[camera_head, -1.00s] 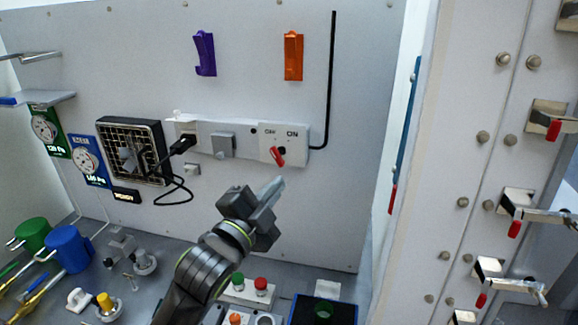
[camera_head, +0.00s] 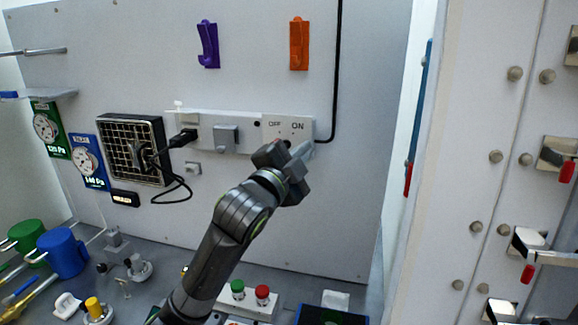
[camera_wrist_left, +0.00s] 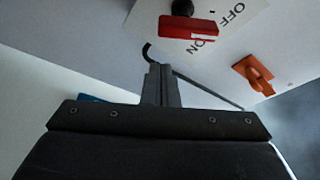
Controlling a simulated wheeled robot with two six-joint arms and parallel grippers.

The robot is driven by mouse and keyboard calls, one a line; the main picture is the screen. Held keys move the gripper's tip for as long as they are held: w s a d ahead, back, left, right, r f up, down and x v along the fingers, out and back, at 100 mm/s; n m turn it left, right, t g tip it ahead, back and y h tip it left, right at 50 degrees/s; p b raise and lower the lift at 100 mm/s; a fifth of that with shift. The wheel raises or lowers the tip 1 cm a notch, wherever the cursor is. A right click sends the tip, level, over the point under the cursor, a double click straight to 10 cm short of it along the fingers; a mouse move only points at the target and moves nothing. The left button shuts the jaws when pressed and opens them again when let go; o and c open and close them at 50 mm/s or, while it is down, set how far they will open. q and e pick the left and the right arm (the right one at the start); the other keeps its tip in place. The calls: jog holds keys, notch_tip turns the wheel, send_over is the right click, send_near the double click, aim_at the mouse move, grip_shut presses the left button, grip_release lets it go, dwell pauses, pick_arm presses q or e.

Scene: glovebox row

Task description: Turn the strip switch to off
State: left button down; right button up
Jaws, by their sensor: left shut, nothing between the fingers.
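The white power strip (camera_head: 215,132) is on the grey back wall, with an OFF/ON switch plate (camera_head: 289,120) at its right end. In the left wrist view the red switch lever (camera_wrist_left: 188,27) sits on a black hub, its right end by the ON lettering. In the head view my gripper hides the lever. My left gripper (camera_head: 302,152) is in front of the plate's lower edge, shut and empty. In the left wrist view its closed fingers (camera_wrist_left: 159,72) show just below the lever, with a small gap in the picture; contact cannot be told. My right gripper is not in view.
A fan (camera_head: 133,150) is plugged into the strip's left. A black cable (camera_head: 338,75) rises at its right. Purple (camera_head: 208,45) and orange (camera_head: 299,45) hooks hang above. Red and green buttons (camera_head: 250,291) sit on the bench below.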

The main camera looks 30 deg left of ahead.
pick_arm(q)
jog(key=a, duration=0.1)
jog(key=a+f, duration=0.1)
jog(key=s+b, duration=0.1)
jog(key=shift+a+f, duration=0.25)
jog(key=shift+a, duration=0.15)
